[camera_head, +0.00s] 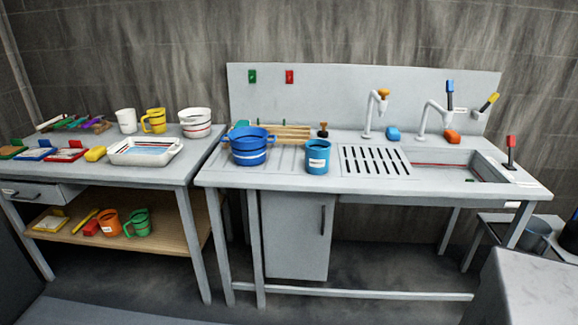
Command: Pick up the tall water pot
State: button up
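My gripper is not in view. Two blue pots stand near the left front of the sink bench. One is a wide blue pot (249,150) with side handles. I cannot tell for sure which one is the tall water pot; the labelled one has the taller shape. A grey pot (536,235) and a dark vessel (569,234), partly cut off, stand at the lower right.
The sink bench (400,189) has a drain grate (375,160), a basin (470,172) and white taps. The left bench (110,178) carries a white tray (145,152), cups and stacked white bowls (195,122). Orange and green mugs sit on its lower shelf. A pale surface (535,290) fills the lower right.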

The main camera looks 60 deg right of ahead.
aim_at(317, 151)
jog(key=u, duration=0.45)
jog(key=k, duration=1.45)
jog(key=z, duration=0.55)
jog(key=i, duration=0.6)
jog(key=u, duration=0.1)
